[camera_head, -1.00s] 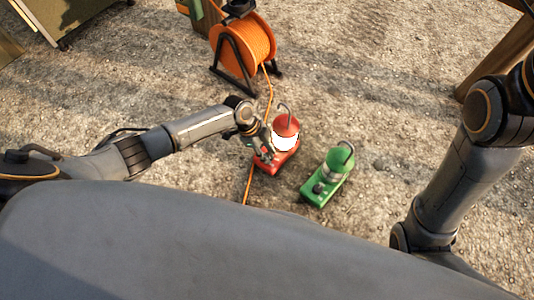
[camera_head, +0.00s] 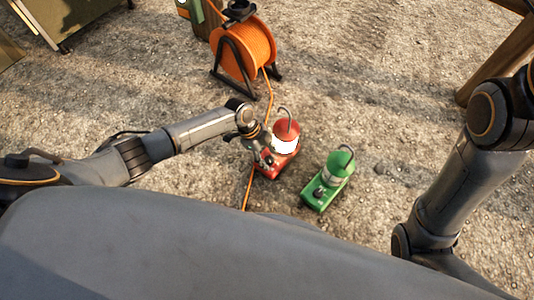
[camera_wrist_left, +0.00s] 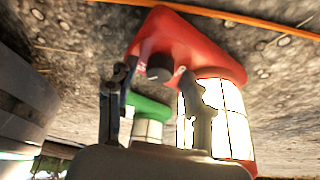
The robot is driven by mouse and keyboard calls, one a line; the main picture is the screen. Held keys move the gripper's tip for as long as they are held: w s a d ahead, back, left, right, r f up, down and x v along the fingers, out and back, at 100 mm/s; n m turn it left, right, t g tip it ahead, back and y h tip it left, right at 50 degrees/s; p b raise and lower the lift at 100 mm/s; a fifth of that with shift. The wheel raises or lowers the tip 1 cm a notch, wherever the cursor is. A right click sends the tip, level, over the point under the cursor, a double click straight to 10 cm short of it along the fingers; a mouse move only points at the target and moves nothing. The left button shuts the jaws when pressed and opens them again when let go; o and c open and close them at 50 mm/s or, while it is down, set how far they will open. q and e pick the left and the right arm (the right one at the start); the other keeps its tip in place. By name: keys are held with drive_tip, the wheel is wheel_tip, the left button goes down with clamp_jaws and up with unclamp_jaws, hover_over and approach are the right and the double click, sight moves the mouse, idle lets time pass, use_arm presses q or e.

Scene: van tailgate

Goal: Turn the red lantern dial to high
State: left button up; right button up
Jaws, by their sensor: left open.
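The red lantern (camera_head: 287,130) stands upright on the gravel in the head view, with a bright white lit panel and a red base. In the left wrist view the red lantern (camera_wrist_left: 215,62) appears upside down. Its dark round dial (camera_wrist_left: 158,68) sits on the base. My left gripper (camera_head: 262,157) is at the lantern's near left side, over the base. In the left wrist view my left gripper (camera_wrist_left: 158,98) is open, its fingers spread to either side of the dial. I cannot tell whether they touch it. My right gripper is not in view.
A green lantern (camera_head: 338,164) stands just right of the red one. An orange cable reel (camera_head: 243,48) stands behind, and its orange cable (camera_head: 268,92) runs past the red lantern's left side. Open gravel lies to the right of the reel.

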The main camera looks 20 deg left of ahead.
use_arm(q)
drive_tip(key=v, duration=1.2)
drive_tip(key=shift+s+d, duration=0.1)
